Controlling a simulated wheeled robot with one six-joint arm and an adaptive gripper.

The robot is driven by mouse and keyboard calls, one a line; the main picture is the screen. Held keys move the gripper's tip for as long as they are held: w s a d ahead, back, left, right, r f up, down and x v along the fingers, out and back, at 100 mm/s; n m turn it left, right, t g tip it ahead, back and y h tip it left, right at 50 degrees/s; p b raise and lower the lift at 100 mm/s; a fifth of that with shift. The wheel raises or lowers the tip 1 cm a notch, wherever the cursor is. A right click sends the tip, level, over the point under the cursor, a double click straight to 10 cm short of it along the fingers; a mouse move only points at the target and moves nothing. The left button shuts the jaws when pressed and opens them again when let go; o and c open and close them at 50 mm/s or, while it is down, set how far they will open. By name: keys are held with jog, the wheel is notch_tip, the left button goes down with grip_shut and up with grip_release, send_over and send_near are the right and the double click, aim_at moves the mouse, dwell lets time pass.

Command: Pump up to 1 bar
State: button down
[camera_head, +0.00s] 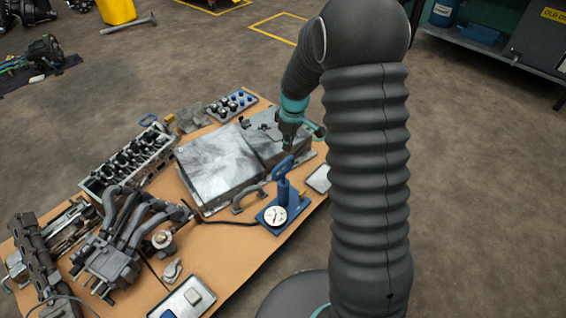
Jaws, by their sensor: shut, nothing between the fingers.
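A blue hand pump (285,196) stands on its blue base at the front right edge of the workbench. Its blue handle (283,166) tops the upright body. A round white pressure gauge (275,215) sits at the base; its needle is too small to read. A black hose (228,222) runs left from the pump. My gripper (289,149) is shut and empty, pointing down just above the handle. I cannot tell whether it touches the handle.
The bench (235,272) holds a grey metal case (222,165) behind the pump, an engine head (128,162) and a manifold (115,250) at left. A tray (185,299) lies at the front and a panel (319,179) right of the pump. My arm hides the right side.

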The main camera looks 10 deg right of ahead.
aim_at(285, 163)
dwell(0.3)
jog(key=shift+w+a+f+b, duration=0.15)
jog(key=shift+f+b, duration=0.5)
jog(key=shift+f, duration=1.1)
jog(key=shift+w+a+f+b, duration=0.1)
jog(key=shift+f+b, duration=0.55)
jog(key=shift+f, duration=1.05)
notch_tip(285, 163, down, 5)
jog(key=b, duration=0.3)
jog(key=shift+r+b, duration=0.15)
jog(key=shift+b, duration=0.15)
jog(key=shift+r+p, duration=0.3)
jog(key=shift+r, duration=0.05)
jog(key=shift+s+d+r, duration=0.25)
jog(key=shift+s+d, duration=0.3)
jog(key=shift+d, duration=0.05)
jog(key=shift+s+d+r, duration=0.25)
jog(key=shift+s+d, duration=0.25)
jog(key=shift+d, duration=0.05)
jog(key=shift+r, duration=0.1)
